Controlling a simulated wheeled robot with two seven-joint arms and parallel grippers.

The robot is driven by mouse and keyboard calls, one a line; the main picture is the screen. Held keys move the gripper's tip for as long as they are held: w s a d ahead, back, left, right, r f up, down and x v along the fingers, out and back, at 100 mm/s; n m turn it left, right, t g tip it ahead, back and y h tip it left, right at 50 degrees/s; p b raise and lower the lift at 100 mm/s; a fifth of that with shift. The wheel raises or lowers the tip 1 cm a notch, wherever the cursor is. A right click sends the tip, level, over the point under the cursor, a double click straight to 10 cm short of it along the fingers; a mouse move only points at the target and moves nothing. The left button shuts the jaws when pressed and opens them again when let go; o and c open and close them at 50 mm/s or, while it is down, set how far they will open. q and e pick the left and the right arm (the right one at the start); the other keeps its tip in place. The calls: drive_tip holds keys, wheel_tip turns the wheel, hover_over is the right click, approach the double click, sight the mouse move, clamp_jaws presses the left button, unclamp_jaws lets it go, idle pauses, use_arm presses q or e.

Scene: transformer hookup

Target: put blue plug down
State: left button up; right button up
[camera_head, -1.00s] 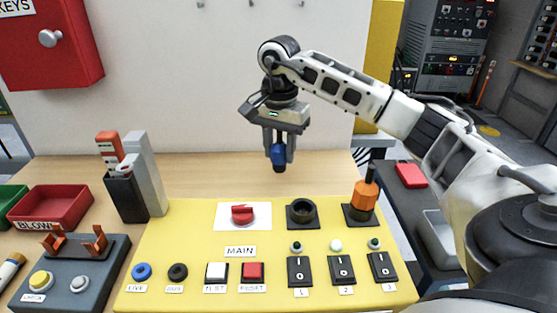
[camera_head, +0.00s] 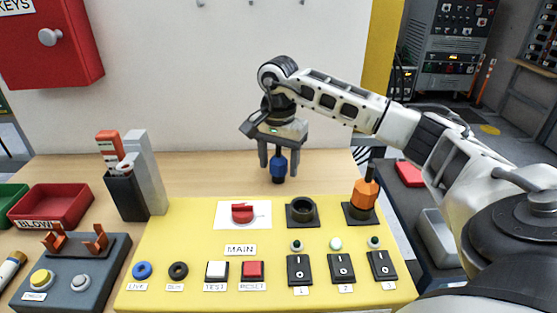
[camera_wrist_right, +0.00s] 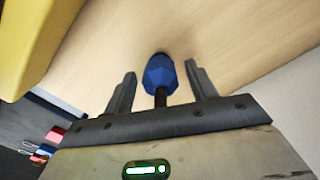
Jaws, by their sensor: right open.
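The blue plug (camera_head: 279,166) stands upright on the wooden table behind the yellow panel, its dark stem pointing up. It also shows in the right wrist view (camera_wrist_right: 160,75), between the fingers with a gap on each side. My right gripper (camera_head: 279,162) is open around the plug, pointing down; in the right wrist view its fingers (camera_wrist_right: 160,84) stand apart. An orange plug (camera_head: 364,192) sits in the right socket of the yellow panel. The middle socket (camera_head: 302,211) is empty. My left gripper is not in view.
The yellow panel (camera_head: 200,235) carries a red rotary switch (camera_head: 242,212), buttons and rocker switches in front of the plug. A dark holder (camera_head: 126,196) stands at the left, beside a red bin (camera_head: 55,205). The table around the plug is clear.

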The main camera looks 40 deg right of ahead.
wheel_tip(320, 180, up, 12)
drive_tip(key=shift+r+p, duration=0.2)
drive_tip(key=shift+p, duration=0.45)
